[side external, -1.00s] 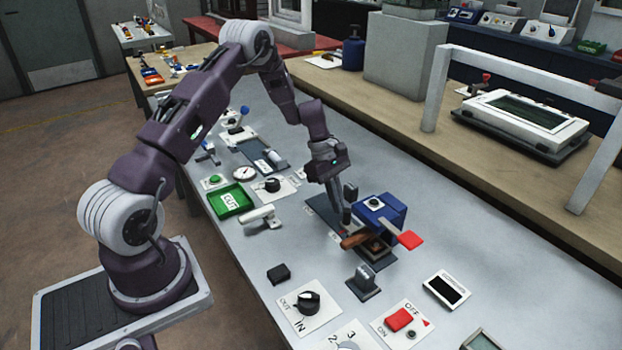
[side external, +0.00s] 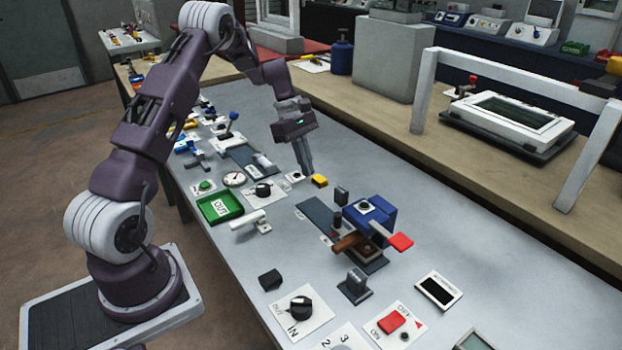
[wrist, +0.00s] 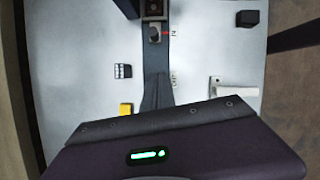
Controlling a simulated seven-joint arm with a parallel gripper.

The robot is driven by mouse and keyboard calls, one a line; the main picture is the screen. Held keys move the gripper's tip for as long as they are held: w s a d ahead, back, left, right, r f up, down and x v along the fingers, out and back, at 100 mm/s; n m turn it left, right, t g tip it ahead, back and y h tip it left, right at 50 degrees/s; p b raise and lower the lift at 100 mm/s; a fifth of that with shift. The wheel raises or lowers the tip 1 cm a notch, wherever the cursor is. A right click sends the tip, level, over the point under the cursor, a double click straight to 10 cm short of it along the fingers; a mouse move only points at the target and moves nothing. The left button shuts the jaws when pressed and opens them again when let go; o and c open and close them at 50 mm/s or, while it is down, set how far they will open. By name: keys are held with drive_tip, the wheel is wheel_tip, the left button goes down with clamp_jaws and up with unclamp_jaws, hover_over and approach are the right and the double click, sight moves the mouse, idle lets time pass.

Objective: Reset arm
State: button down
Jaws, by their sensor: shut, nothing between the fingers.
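My gripper (side external: 306,168) hangs pointing down above the grey table (side external: 410,240) in the side view. Its fingers are shut with nothing between them. It is behind the blue device (side external: 375,217) and near a small yellow block (side external: 320,180). The wrist view looks down past my gripper (wrist: 157,100) at the table. The yellow block (wrist: 126,108) shows beside the fingers there, and a white handle (wrist: 232,90) is on the right.
A green tray (side external: 214,208), a white lever (side external: 248,222), a black knob panel (side external: 302,308) and a red switch panel (side external: 392,322) stand on the table. A white frame (side external: 500,70) rises over the wooden bench (side external: 480,155).

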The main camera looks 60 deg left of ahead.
drive_tip(key=shift+r, duration=0.1)
drive_tip(key=s+d+r+m+t+y, duration=0.1)
drive_tip(key=s+d+r+m, duration=0.3)
drive_tip(key=d+r, duration=0.3)
drive_tip(key=s+d+r+m+y, duration=0.1)
drive_tip(key=s+d+r+m, duration=0.25)
drive_tip(key=d+r, duration=0.4)
drive_tip(key=s+d+r+m+t+y, duration=0.1)
drive_tip(key=s+d+r+m+t, duration=0.1)
drive_tip(key=s+m, duration=0.4)
drive_tip(key=s+d+r+m+t+y, duration=0.1)
drive_tip(key=s+d+r+m, duration=0.2)
drive_tip(key=s, duration=1.2)
drive_tip(key=d+m, duration=0.2)
drive_tip(key=m, duration=0.1)
drive_tip(key=shift+m+t, duration=0.35)
drive_tip(key=shift+t, duration=0.05)
